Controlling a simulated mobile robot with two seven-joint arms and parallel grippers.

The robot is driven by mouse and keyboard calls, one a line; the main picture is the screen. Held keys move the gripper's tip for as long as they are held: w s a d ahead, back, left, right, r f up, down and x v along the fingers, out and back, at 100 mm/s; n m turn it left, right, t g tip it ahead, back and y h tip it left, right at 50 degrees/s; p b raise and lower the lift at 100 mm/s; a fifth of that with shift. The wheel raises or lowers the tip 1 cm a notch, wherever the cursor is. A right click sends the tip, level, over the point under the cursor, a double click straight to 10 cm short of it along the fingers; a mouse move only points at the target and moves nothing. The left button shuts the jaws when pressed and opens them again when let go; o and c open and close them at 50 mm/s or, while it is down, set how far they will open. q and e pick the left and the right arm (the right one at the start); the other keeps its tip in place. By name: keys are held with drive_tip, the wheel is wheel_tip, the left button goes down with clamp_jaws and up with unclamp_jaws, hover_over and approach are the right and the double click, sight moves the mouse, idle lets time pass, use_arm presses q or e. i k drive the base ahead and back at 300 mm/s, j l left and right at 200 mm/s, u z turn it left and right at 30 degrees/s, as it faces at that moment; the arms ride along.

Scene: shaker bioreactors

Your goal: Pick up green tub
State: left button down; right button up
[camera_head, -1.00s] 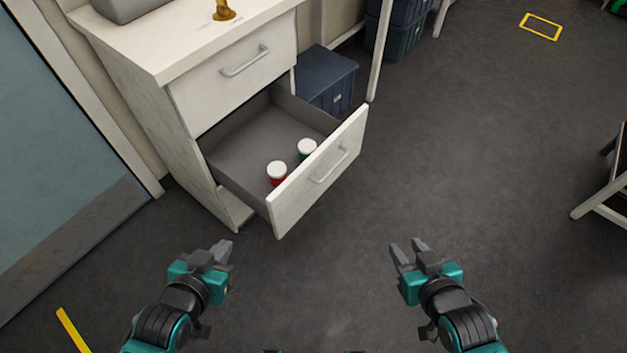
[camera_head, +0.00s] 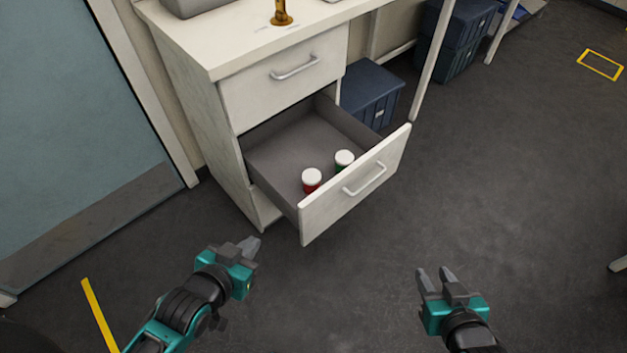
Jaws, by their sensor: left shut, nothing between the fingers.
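The green tub (camera_head: 343,161) stands in the open lower drawer (camera_head: 275,149), with a white lid on top and a little green showing below it. The drawer front hides part of its lower body. A red tub (camera_head: 311,182) with a white lid stands to its left and nearer. My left gripper (camera_head: 250,247) is shut and empty, in front of and below the drawer at the left. My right gripper (camera_head: 436,279) is open and empty, over the floor to the right of the drawer. Both grippers are apart from the tubs.
The drawer front with its handle (camera_head: 364,179) stands between my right gripper and the tubs. The closed upper drawer (camera_head: 283,85) is above. A blue bin (camera_head: 370,93) stands beside the cabinet. A blue-grey door (camera_head: 75,130) is at the left. The floor (camera_head: 500,190) on the right is clear.

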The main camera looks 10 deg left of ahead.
sight(344, 159)
drive_tip(key=l+u, duration=0.15)
drive_tip(key=u, duration=1.15)
drive_tip(key=l+u, duration=0.9)
drive_tip(key=k+l+u, duration=0.2)
drive_tip(key=l, duration=0.15)
drive_tip(key=k+l+u, duration=0.25)
drive_tip(key=l, duration=0.9)
drive_tip(key=i, duration=0.2)
